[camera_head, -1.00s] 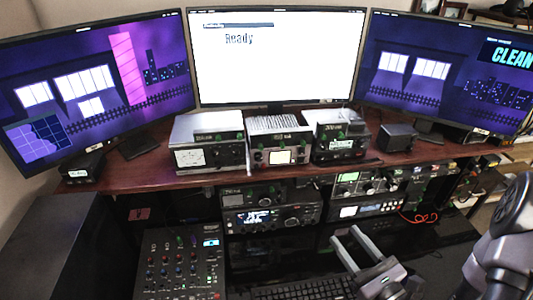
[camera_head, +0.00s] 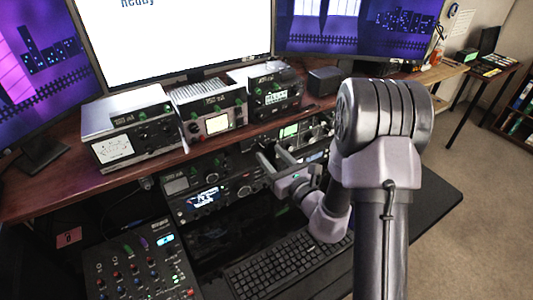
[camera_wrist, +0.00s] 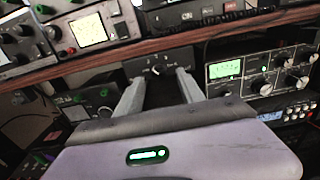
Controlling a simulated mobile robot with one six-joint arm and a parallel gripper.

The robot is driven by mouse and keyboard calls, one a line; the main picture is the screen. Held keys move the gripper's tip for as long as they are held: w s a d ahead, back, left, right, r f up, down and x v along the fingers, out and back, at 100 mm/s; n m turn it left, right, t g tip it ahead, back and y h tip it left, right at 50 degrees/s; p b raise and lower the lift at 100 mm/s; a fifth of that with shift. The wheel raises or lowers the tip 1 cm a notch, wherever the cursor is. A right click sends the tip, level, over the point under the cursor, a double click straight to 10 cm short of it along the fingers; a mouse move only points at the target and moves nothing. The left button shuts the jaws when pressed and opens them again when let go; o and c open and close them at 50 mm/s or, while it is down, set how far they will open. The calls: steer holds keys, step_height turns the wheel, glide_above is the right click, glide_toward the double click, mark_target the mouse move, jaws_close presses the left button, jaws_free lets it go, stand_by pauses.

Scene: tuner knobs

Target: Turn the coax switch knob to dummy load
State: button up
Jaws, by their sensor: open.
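A small dark box with white markings and a light knob (camera_wrist: 157,70) sits under the shelf edge in the wrist view. It appears to be the coax switch; its lettering is too small to read. My gripper (camera_wrist: 159,76) is open, with its two grey fingers pointing at this box, one on each side of the knob. I cannot tell how far the fingertips are from the knob. In the head view my gripper (camera_head: 270,154) is open in front of the lower row of radios, and the knob cannot be made out there.
A radio with a green display (camera_wrist: 226,69) stands right of the box. The wooden shelf edge (camera_wrist: 190,36) runs just above the fingers. Below are a keyboard (camera_head: 285,265) and a mixer (camera_head: 140,265). Several radios stand on the shelf.

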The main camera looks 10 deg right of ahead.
mark_target(264, 148)
steer(key=shift+x, duration=1.55)
jaws_close()
